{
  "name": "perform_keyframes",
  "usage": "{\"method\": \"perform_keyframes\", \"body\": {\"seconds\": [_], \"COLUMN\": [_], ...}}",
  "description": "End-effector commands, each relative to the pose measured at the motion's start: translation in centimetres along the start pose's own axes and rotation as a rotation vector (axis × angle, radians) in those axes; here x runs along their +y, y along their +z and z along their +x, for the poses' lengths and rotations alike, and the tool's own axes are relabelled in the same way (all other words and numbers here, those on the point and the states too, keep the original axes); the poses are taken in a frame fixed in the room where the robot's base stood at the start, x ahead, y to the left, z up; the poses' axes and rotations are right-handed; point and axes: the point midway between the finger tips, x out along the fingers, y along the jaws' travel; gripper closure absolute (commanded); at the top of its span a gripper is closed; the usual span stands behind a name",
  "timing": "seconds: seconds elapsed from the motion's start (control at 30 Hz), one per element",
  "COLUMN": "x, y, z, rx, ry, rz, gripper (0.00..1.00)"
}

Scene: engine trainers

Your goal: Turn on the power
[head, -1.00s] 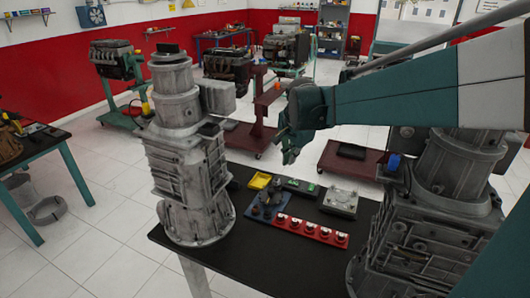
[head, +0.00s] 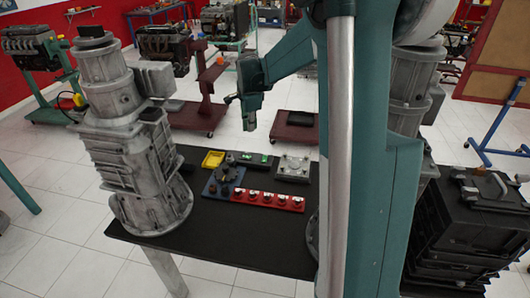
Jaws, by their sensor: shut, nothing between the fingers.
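Which part is the power switch, I cannot tell for sure. On the black table (head: 215,240) lies a dark unit (head: 241,157) with small green parts (head: 263,158) on top. In front of it is a red strip (head: 242,197) with several round silver-topped knobs. A blue plate (head: 212,188) with dark parts lies to its left, and a grey metal block (head: 293,168) to the right of the dark unit. My gripper (head: 249,122) points down, apart from all of these, and shows above the dark unit in the picture. It is shut and empty.
A yellow tray (head: 213,159) lies behind the blue plate. A tall grey gearbox (head: 140,165) stands at the table's left; another (head: 412,85) is partly hidden behind my arm. Black cases (head: 470,230) stand at the right. The table's front is bare.

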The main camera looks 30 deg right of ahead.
Motion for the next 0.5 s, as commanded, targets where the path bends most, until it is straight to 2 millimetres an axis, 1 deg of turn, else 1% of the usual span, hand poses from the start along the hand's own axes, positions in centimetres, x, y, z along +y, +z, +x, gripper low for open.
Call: {"method": "perform_keyframes", "body": {"seconds": [0.1, 0.5], "x": [-1.2, -4.1], "y": [-1.1, -4.5], "z": [1.4, 6.6], "rx": [0.004, 0.02], "ry": [0.013, 0.059], "rz": [0.061, 0.275], "gripper": [1.0, 1.0]}}
